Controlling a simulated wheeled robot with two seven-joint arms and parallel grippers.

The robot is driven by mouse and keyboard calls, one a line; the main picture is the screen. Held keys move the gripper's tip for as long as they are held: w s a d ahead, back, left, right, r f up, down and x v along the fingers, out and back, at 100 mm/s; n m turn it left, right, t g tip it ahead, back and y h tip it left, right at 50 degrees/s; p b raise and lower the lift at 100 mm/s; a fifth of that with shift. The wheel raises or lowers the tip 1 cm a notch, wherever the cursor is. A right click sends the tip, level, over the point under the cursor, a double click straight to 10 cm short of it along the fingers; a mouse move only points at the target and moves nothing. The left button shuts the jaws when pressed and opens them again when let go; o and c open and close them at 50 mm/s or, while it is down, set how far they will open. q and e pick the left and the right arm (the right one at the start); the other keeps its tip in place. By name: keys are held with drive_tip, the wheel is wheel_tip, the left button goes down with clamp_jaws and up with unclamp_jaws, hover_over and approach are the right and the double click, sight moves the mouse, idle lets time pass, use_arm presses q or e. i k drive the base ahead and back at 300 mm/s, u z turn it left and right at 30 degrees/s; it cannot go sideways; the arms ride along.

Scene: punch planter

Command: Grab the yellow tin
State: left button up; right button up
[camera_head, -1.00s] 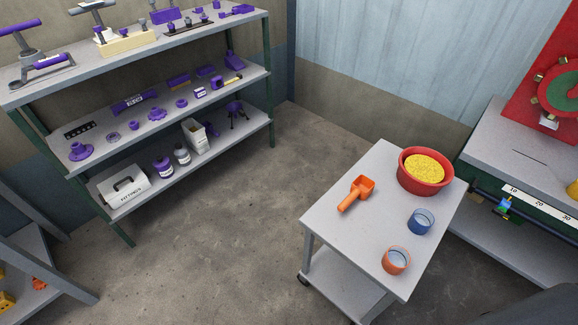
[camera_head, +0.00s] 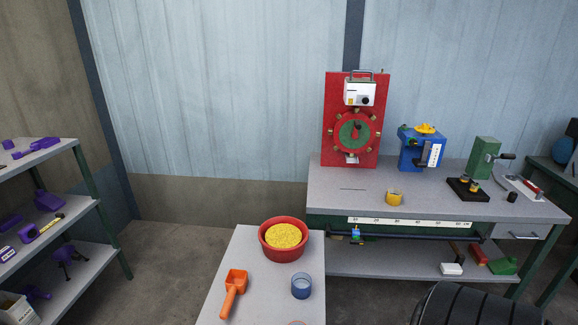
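A small round yellow tin (camera_head: 394,199) stands on the grey top of the workbench (camera_head: 335,190), near its front edge and left of the middle. It is to the right of the red panel's foot and nothing covers it.
A grey cart (camera_head: 247,260) in front holds a red bowl of yellow grains (camera_head: 284,240), an orange scoop (camera_head: 233,291) and a blue cup (camera_head: 301,286). A red dial panel (camera_head: 335,120), a blue machine (camera_head: 410,155) and a green press (camera_head: 484,158) stand on the bench. A shelf (camera_head: 60,150) is left.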

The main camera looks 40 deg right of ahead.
sight(394, 197)
drive_tip(key=z, duration=2.25)
